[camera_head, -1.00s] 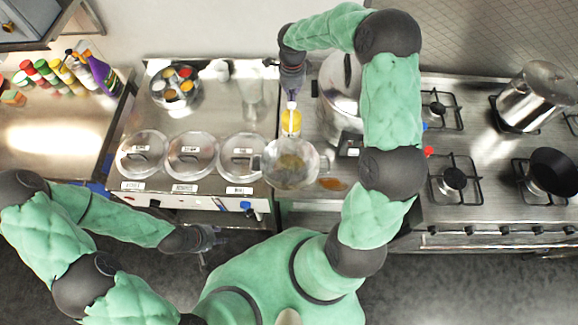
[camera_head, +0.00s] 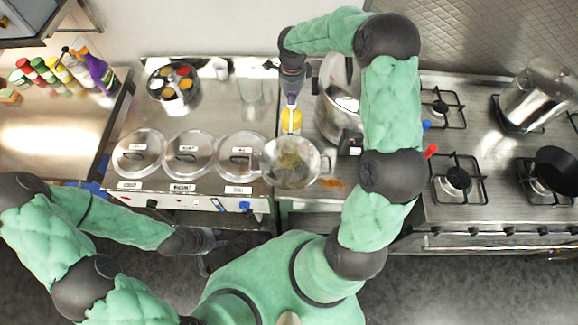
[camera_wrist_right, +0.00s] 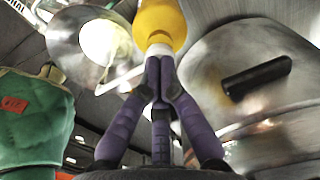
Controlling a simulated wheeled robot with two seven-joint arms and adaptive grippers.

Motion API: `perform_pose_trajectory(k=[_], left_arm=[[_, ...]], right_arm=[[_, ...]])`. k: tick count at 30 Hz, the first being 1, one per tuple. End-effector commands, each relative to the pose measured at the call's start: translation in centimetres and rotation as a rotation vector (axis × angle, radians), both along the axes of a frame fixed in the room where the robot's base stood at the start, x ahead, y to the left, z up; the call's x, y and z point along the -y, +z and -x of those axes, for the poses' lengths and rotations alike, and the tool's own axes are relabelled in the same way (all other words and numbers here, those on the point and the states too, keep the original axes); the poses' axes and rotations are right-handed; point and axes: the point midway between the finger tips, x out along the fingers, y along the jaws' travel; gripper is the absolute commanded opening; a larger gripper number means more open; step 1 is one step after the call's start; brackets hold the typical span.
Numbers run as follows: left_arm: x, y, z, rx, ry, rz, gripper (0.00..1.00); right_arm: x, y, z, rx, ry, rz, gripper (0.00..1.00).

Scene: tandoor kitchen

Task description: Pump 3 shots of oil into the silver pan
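The yellow oil bottle (camera_head: 291,122) with a white pump top stands behind the silver pan (camera_head: 311,163). It also shows in the right wrist view (camera_wrist_right: 162,18). The pan has a yellowish patch in its bottom and shows in the wrist view too (camera_wrist_right: 68,38). My right gripper (camera_head: 292,103) is above the bottle, pointing down. Its purple fingers (camera_wrist_right: 158,62) are together at the white pump top, touching it from above; little of the white part shows. My left gripper (camera_head: 207,246) is empty and away from the counter, its fingers apart.
A large lidded pot (camera_head: 332,122) stands close right of the bottle. Lidded containers (camera_head: 190,154) are left of the pan. An orange-brown wooden piece (camera_head: 331,183) lies right of the pan. The stove (camera_head: 470,205) holds a steel pot and a black pan.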

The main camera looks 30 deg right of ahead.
Motion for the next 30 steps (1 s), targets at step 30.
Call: perform_pose_trajectory(k=[30], left_arm=[[0.0, 0.8, 0.0, 0.000, 0.000, 0.000, 0.40]], right_arm=[[-0.1, 2.7, 0.1, -0.003, 0.001, -0.001, 0.00]])
